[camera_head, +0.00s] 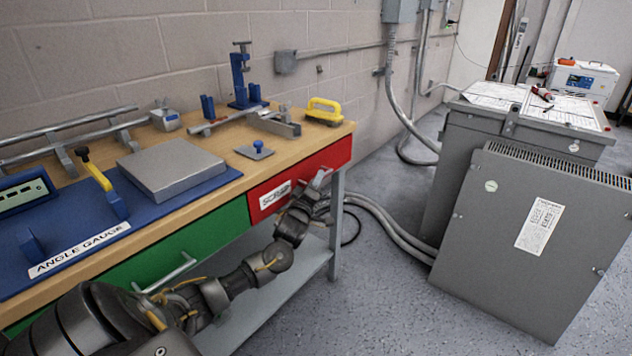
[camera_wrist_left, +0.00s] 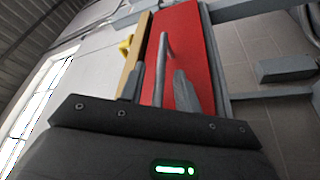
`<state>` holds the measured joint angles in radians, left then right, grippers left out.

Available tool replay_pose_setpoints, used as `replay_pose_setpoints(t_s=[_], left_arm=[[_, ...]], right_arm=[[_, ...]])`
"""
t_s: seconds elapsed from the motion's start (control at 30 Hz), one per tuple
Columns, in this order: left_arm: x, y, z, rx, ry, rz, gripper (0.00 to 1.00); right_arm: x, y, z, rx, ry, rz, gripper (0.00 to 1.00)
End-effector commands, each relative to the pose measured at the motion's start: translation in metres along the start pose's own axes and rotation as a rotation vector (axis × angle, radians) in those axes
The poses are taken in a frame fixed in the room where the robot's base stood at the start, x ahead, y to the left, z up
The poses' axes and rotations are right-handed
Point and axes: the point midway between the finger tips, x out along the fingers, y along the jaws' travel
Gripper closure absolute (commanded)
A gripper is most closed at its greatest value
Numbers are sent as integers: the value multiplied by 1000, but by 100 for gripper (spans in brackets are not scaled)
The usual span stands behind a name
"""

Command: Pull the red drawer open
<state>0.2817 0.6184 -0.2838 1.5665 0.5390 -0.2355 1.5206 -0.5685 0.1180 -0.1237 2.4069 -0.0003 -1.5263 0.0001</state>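The red drawer (camera_head: 339,154) is at the right end of the workbench, with a white "SCRAP" label on its front. Its front looks flush with the bench, so it appears shut. Its red front also fills the upper middle of the left wrist view (camera_wrist_left: 190,52). A grey bar handle (camera_wrist_left: 163,60) stands out from it. My left gripper (camera_head: 319,181) is at the drawer front, and in the left wrist view its two fingers (camera_wrist_left: 160,90) are apart, one on each side of the handle. Gaps show between fingers and bar. My right gripper is not in view.
A green drawer (camera_head: 205,245) with its own handle is left of the red one. A lower shelf (camera_head: 300,262) lies under the bench, below my left arm. Grey conduits (camera_head: 385,215) run beside the bench leg to a grey transformer cabinet (camera_head: 500,220).

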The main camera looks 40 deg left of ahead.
Motion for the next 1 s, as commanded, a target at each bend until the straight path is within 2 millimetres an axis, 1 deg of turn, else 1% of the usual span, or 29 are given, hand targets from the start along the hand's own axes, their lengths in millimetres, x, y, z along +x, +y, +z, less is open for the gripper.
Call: replay_pose_setpoints(t_s=[0.03,0.13,0.4,0.47,0.6,0.67,1.0], left_arm=[[4,0,0,1,1,1,67],[8,0,0,2,0,0,67],[10,0,0,1,0,0,67],[9,0,0,1,0,0,74],[9,0,0,1,0,0,92],[9,0,0,1,0,0,100],[9,0,-1,1,2,-2,100]], right_arm=[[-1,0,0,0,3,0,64],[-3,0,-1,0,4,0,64],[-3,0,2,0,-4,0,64],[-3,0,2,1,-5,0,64],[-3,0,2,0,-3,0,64],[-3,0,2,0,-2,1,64],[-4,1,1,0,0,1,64]])
